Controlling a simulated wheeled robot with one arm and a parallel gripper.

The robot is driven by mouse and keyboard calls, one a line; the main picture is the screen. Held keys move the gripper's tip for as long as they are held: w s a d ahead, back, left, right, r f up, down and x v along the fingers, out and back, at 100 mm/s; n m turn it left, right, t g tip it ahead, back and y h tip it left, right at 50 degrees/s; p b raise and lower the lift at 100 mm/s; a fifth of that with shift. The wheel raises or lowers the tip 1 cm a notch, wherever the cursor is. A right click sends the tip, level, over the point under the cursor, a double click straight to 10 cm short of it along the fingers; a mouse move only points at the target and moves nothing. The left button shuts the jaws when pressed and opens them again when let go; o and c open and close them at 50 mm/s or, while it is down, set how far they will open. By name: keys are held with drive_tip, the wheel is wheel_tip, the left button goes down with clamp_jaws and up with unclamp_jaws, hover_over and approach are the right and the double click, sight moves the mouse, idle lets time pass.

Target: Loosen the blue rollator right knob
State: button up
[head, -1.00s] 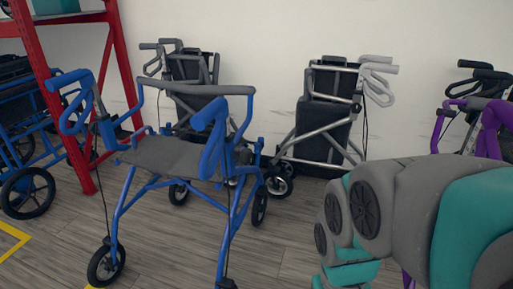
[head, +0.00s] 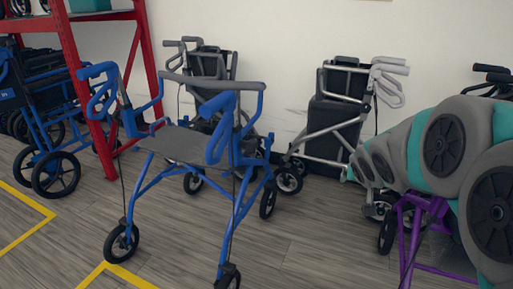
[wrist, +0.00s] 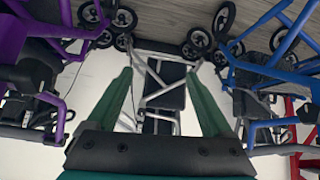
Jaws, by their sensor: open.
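The blue rollator (head: 232,195) stands upright on the floor left of centre in the head view, with a grey seat (head: 180,143), grey backrest bar and blue handles. Its right handle (head: 220,128) faces me; a knob on it is too small to make out. In the wrist view, which looks upside down, blue frame tubes (wrist: 285,62) show at the right. My gripper (wrist: 159,72) has two green fingers spread apart with nothing between them, well apart from the blue rollator. In the head view my arm reaches in from the right and the gripper is hidden.
A grey walker (head: 335,110) and a dark one (head: 205,68) stand by the wall. A purple rollator (head: 425,225) is beneath my arm. A red rack (head: 88,85) and blue wheelchair (head: 45,120) are left.

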sight(256, 147)
drive_tip(key=w+a+r+n+t+y, duration=0.1)
drive_tip(key=w+a+r+t+y, duration=0.15)
drive_tip(key=w, duration=0.45)
drive_tip(key=w+a+r+t+y, duration=0.1)
drive_tip(key=w+a+t, duration=0.15)
drive_tip(key=w, duration=0.45)
drive_tip(key=w+a+n+y, duration=0.2)
drive_tip(key=w+a+y, duration=0.3)
drive_tip(key=a+y, duration=0.25)
drive_tip(key=s+a+f+n+g+y, duration=0.1)
drive_tip(key=s+a+g+y, duration=0.1)
drive_tip(key=a, duration=0.1)
drive_tip(key=s+a+f+g+y, duration=0.1)
drive_tip(key=s+a+g+y, duration=0.1)
drive_tip(key=a+y, duration=0.1)
drive_tip(key=s+a+f+n+g+y, duration=0.1)
drive_tip(key=s+a+g+y, duration=0.1)
drive_tip(key=a+g+y, duration=0.1)
drive_tip(key=shift+s+a+f+n, duration=0.1)
drive_tip(key=shift+s+a+n, duration=0.25)
drive_tip(key=shift+a, duration=0.1)
drive_tip(key=shift+x, duration=3.4)
clamp_jaws()
